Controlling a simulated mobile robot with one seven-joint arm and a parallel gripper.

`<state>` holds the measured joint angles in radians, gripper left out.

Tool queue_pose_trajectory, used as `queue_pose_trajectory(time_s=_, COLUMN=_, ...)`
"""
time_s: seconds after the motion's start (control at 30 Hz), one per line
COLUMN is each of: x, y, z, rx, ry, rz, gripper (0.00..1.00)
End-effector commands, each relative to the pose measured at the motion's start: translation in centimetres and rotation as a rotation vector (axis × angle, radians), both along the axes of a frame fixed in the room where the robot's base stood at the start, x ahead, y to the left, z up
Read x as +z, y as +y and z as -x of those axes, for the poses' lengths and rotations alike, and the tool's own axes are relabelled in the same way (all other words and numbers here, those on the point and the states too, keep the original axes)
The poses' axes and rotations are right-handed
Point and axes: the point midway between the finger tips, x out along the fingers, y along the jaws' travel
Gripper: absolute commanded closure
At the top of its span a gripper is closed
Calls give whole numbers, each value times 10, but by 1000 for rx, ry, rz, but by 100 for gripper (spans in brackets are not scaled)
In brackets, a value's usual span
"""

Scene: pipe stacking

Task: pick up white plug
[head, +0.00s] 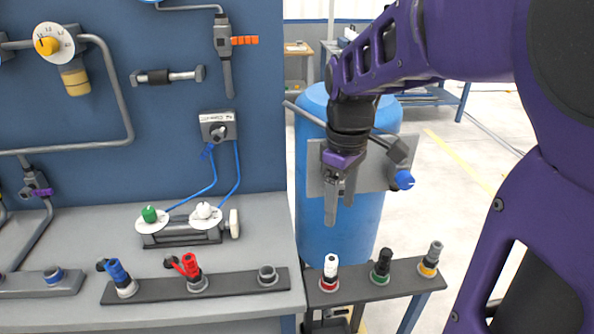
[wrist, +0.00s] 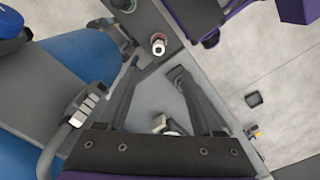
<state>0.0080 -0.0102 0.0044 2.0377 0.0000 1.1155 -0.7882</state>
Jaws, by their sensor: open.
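The white plug (head: 330,268) stands upright with a red ring at its base, at the left end of the dark rail on the right. My gripper (head: 339,206) is above the white plug, pointing down, with its fingers apart and nothing between them. In the wrist view my gripper (wrist: 154,70) shows as two dark, spread fingers. A small white-topped piece (wrist: 158,44) appears just beyond the fingertips there; it looks like the white plug, but I cannot be sure.
A black plug (head: 381,265) with a green ring and a grey plug (head: 430,258) with an orange ring stand on the same rail (head: 405,277). Blue (head: 118,276) and red (head: 192,270) plugs stand on the left rail. A blue barrel (head: 335,232) stands behind my gripper.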

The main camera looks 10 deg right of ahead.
Motion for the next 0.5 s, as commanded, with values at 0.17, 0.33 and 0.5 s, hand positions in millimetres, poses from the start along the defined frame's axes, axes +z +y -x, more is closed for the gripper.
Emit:
queue_pose_trajectory(time_s=0.17, x=-37, y=1, z=1, rx=3, ry=6, rz=0, gripper=32)
queue_pose_trajectory(time_s=0.33, x=-74, y=1, z=1, rx=2, ry=6, rz=0, gripper=32)
queue_pose_trajectory(time_s=0.5, x=-104, y=1, z=0, rx=1, ry=3, rz=0, gripper=32)
